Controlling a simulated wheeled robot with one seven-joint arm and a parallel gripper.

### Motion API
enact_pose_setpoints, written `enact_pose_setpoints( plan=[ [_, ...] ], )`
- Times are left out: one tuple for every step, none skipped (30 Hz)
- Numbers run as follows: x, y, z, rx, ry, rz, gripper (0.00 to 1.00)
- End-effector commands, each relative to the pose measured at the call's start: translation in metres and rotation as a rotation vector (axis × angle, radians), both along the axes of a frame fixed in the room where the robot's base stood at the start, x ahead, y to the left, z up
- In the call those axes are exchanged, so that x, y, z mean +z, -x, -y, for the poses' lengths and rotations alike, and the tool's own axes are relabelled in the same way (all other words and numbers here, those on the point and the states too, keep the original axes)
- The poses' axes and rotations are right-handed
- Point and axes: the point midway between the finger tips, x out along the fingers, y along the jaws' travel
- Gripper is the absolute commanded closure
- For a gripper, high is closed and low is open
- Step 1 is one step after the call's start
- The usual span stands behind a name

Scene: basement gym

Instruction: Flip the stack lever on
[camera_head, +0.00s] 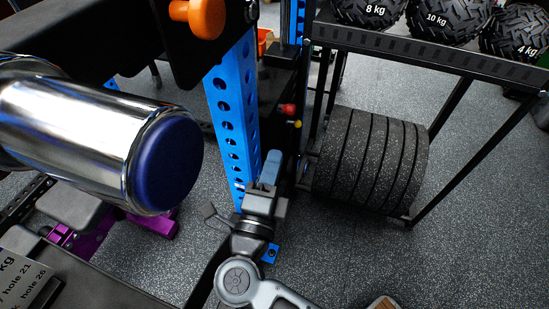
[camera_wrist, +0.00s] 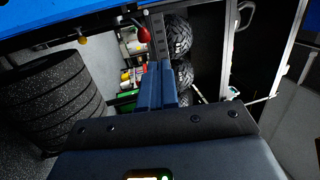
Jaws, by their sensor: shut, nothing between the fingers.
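My gripper (camera_head: 272,160) is in the lower middle of the head view, beside the blue perforated upright (camera_head: 236,120). Its blue fingers are shut with nothing between them; they also show in the wrist view (camera_wrist: 157,72). A red knob (camera_head: 288,110) and a smaller yellow knob (camera_head: 298,124) stand out from the dark rack part just beyond the fingertips. In the wrist view the red knob (camera_wrist: 144,34) sits on a thin dark lever, just past the fingertips, and the yellow knob (camera_wrist: 83,40) is to its left. I cannot tell which knob is the stack lever's. The fingers appear apart from both.
A row of dark speckled weight plates (camera_head: 370,160) stands on the rack to the right. Treaded balls (camera_head: 440,18) lie on its top shelf. A chrome cylinder with a blue end cap (camera_head: 165,160) fills the left. Grey speckled floor (camera_head: 330,255) is open at lower right.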

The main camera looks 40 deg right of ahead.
Motion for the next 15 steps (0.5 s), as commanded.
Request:
enact_pose_setpoints(
  plan=[
    [0.0,0.0,0.0,0.0,0.0,0.0,1.0],
    [0.0,0.0,0.0,0.0,0.0,0.0,1.0],
    [0.0,0.0,0.0,0.0,0.0,0.0,1.0],
    [0.0,0.0,0.0,0.0,0.0,0.0,1.0],
    [-0.001,0.0,0.0,0.0,0.001,0.001,1.0],
    [-0.002,0.0,0.0,0.0,0.002,0.002,1.0],
    [-0.004,0.0,0.0,0.0,0.005,0.003,1.0],
    [-0.007,0.0,0.0,0.0,0.008,0.006,1.0],
    [-0.011,0.0,0.0,0.0,0.015,0.01,1.0],
    [-0.015,0.0,0.001,0.0,0.022,0.015,1.0],
    [-0.019,0.0,0.001,0.0,0.03,0.02,1.0],
    [-0.026,0.0,0.001,-0.001,0.042,0.028,1.0],
    [-0.03,0.0,0.001,-0.001,0.053,0.035,1.0],
    [-0.035,0.0,0.001,-0.001,0.064,0.043,1.0],
    [-0.042,0.0,0.001,-0.001,0.079,0.054,1.0]
  ],
)
